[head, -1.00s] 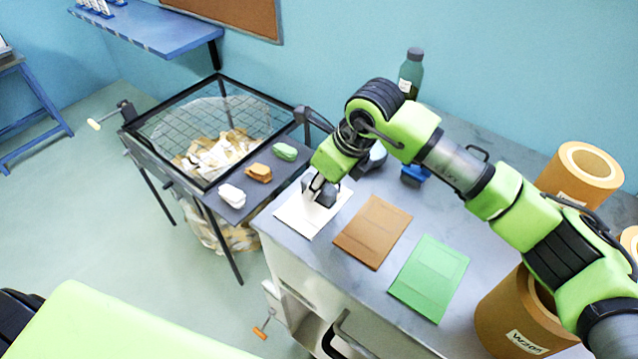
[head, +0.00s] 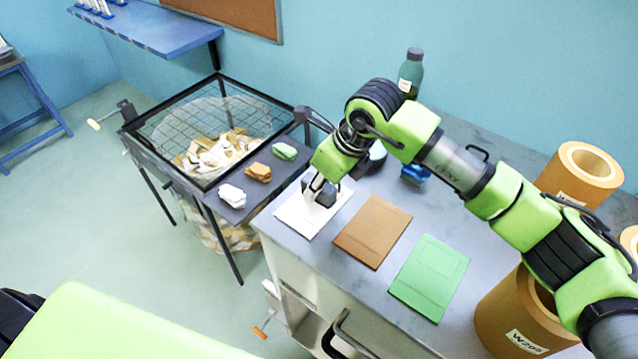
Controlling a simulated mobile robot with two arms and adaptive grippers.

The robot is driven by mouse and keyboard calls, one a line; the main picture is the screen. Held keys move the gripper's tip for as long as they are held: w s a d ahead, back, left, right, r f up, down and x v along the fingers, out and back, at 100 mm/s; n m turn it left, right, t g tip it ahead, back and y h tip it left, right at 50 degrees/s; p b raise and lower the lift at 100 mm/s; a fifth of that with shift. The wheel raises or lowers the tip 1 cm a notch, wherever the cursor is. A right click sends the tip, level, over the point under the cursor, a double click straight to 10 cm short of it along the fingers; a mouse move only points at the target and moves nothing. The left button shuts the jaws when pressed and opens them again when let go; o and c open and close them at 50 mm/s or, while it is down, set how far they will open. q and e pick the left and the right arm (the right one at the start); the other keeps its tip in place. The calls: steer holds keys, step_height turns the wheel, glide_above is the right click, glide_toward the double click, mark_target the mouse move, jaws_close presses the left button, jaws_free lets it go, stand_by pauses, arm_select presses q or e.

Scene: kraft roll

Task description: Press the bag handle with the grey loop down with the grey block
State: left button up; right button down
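My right gripper (head: 316,186) points down over the white flat bag (head: 297,217) at the left end of the worktop. It is shut on the dark grey block (head: 325,196), which is at or just above the bag's upper part; I cannot tell whether it touches. The block and gripper hide that part of the bag, and no grey loop can be made out. A brown flat bag (head: 372,232) and a green one (head: 430,278) lie to the right. My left gripper is not in view.
Left of the worktop (head: 350,290) stands a wire-topped bin (head: 165,115) with white, brown and green bundles on its side shelf (head: 230,212). Kraft rolls (head: 515,310) stand at the right. A bottle (head: 411,75) and a small blue object (head: 415,173) are behind my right arm.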

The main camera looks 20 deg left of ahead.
steer(key=shift+d+f, duration=0.15)
steer(key=shift+f, duration=0.05)
step_height(320, 180, up, 2)
steer(key=shift+w+p, duration=0.15)
steer(key=shift+p, duration=0.25)
steer(key=shift+r+p, duration=0.65)
steer(key=shift+r, duration=2)
steer(key=shift+f, duration=0.1)
